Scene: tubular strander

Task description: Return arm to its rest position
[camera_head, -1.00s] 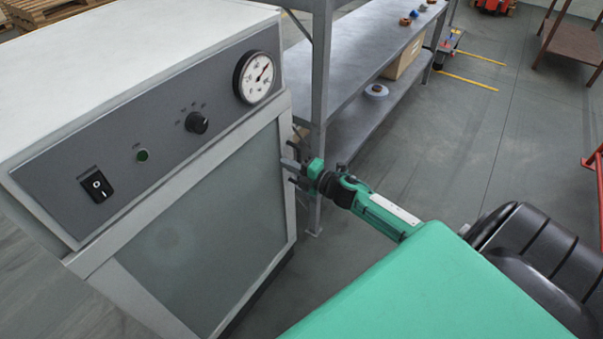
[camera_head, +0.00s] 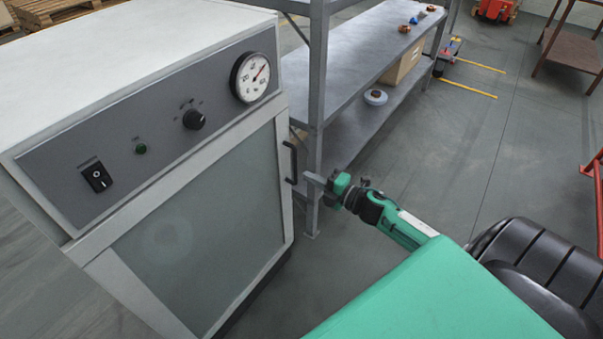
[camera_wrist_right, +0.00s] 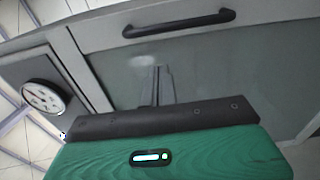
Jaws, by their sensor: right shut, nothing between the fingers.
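My right gripper (camera_head: 308,178) is shut and empty, just right of the cabinet door's dark handle (camera_head: 291,162). A small gap shows between fingertips and handle in the head view. In the right wrist view the closed fingers (camera_wrist_right: 163,86) point toward the grey door, and the black handle (camera_wrist_right: 180,23) lies beyond them, apart. The cabinet door (camera_head: 205,230) looks closed. My left gripper is not in view.
The cabinet front carries a round gauge (camera_head: 254,77), a knob (camera_head: 194,119), a dim green lamp (camera_head: 140,149) and a rocker switch (camera_head: 96,178). A metal shelf rack (camera_head: 345,75) stands close behind my right gripper. Open floor (camera_head: 450,150) lies to the right.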

